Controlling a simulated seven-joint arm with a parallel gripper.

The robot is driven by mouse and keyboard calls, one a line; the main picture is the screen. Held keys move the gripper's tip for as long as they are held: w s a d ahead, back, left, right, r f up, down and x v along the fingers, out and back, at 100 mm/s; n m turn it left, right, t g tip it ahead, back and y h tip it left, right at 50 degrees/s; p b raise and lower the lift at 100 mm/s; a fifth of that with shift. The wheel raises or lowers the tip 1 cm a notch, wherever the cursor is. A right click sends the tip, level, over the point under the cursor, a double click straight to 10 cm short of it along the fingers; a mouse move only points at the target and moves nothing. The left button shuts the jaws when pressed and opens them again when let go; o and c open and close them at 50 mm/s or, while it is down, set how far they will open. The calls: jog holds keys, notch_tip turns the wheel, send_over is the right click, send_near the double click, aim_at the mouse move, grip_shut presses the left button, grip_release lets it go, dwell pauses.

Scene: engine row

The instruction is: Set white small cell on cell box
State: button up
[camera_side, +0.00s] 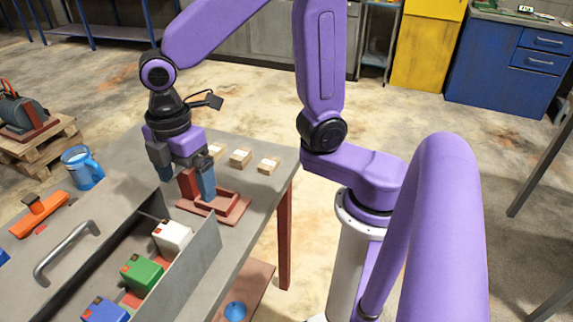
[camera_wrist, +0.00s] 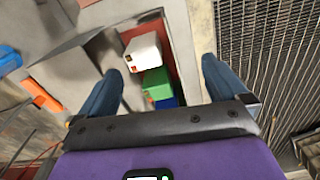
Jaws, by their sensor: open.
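The white small cell (camera_side: 172,236) is a block with red and dark marks. It stands in a long grey-walled box (camera_side: 205,255) on the bench, at the end nearer my gripper. The white cell also shows in the wrist view (camera_wrist: 143,50), ahead between the fingers. I cannot tell for sure whether this grey box is the cell box. My gripper (camera_side: 182,182) is open and empty, with blue-grey fingers, above and beyond the white cell near a red stand. In the wrist view its fingers (camera_wrist: 160,90) are wide apart. Nothing is between them at the tips.
A green cell (camera_side: 142,272) and a blue cell (camera_side: 104,310) stand in the same box. A red stand (camera_side: 228,210) is under my gripper. Small pale blocks (camera_side: 241,158) lie behind it. A metal handle (camera_side: 66,252), an orange tool (camera_side: 40,212) and a blue mug (camera_side: 83,168) are left.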

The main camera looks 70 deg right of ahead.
jog(key=s+d+m, duration=0.2)
jog(key=s+d, duration=0.3)
jog(key=s, duration=0.3)
jog(key=s+d+f+m, duration=0.1)
jog(key=s+d+m, duration=0.1)
jog(key=s+d, duration=0.4)
jog(key=shift+s, duration=0.95)
